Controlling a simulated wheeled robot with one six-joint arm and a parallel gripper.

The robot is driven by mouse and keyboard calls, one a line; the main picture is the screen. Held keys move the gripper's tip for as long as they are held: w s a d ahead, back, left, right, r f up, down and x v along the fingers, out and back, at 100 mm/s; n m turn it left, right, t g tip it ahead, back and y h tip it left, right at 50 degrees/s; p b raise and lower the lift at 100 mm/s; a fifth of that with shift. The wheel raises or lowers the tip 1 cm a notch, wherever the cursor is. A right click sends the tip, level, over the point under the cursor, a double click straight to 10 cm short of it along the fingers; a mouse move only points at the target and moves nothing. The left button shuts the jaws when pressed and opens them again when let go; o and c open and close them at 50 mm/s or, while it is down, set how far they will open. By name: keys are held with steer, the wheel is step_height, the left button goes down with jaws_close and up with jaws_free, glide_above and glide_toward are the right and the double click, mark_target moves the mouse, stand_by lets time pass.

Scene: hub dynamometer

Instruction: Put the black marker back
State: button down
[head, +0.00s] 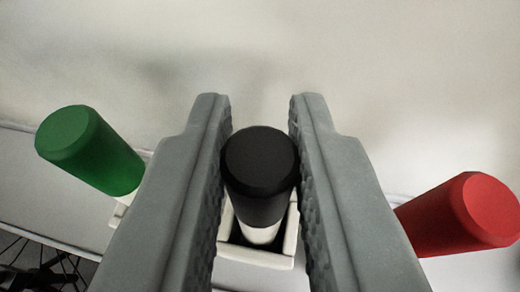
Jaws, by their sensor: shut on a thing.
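The black marker (260,170) stands upright between the two grey fingers of my gripper (260,150), in the middle of the head view. My gripper is shut on its black cap. The marker's white body shows below the cap and goes down into a white square holder (255,255). The fingers hide the sides of this holder, and the marker's lower end is out of sight.
A green marker (90,150) leans in a white holder (121,212) to the left. A red marker (462,215) leans to the right, its lower part hidden by a finger. A pale wall (400,60) is behind. Dark spokes (45,270) show at the lower left.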

steer(key=shift+f, duration=0.2)
steer(key=c, duration=1.3)
jaws_free()
steer(key=v, duration=1.7)
steer(key=shift+s+d, duration=0.15)
steer(key=shift+r, duration=0.15)
steer(key=s+f+t, duration=0.1)
steer(key=s+f, duration=0.4)
steer(key=s, duration=0.8)
steer(key=s+f+t, duration=0.2)
steer(key=s+f, duration=0.3)
steer(key=s, duration=0.9)
steer(key=shift+a+f, duration=0.2)
steer(key=shift+a, duration=0.25)
